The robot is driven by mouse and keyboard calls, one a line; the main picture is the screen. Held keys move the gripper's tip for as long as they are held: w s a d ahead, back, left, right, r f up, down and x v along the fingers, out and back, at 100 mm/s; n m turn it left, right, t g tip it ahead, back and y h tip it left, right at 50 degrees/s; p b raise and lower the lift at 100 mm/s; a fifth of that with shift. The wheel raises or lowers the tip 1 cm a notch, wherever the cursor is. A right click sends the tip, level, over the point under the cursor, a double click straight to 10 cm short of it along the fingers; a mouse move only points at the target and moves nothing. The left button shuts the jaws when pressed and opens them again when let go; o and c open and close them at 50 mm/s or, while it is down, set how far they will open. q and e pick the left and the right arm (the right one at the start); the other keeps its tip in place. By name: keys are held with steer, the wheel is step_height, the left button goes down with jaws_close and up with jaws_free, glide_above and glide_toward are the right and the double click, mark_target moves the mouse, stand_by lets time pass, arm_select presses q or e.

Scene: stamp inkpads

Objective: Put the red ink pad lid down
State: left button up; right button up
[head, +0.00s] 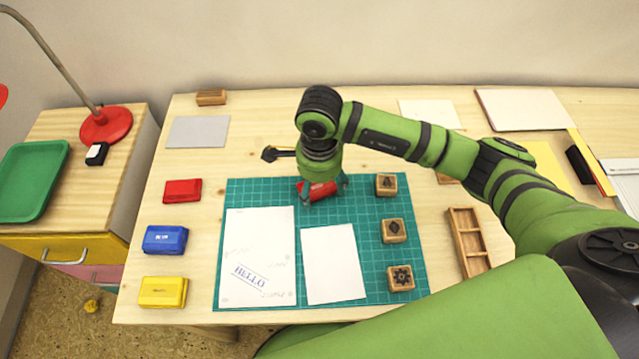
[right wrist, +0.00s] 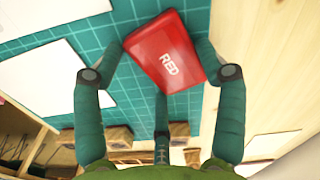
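The red ink pad lid (head: 319,190), marked "RED", is in my right gripper (head: 324,191) over the upper middle of the green cutting mat (head: 360,185). In the right wrist view the lid (right wrist: 172,62) is tilted between the fingers of the gripper (right wrist: 163,48), with fingertips at its left and right edges. Whether the lid touches the mat is hard to tell. The red ink pad (head: 183,191) lies on the table, left of the mat and apart from the lid. My left gripper is not in view.
A blue pad (head: 165,239) and a yellow pad (head: 163,292) lie below the red pad. White sheets (head: 258,258) (head: 334,264) cover the mat's lower left and middle. Wooden stamps (head: 393,230) line its right side. A grey plate (head: 198,131) lies behind; bare table surrounds the red pad.

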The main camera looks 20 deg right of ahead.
mark_target(319, 190)
steer(key=shift+o, duration=1.2)
steer(key=shift+r+p, duration=0.25)
steer(key=shift+p, duration=0.1)
steer(key=shift+r, duration=0.4)
step_height(319, 190, up, 11)
steer(key=b, duration=0.2)
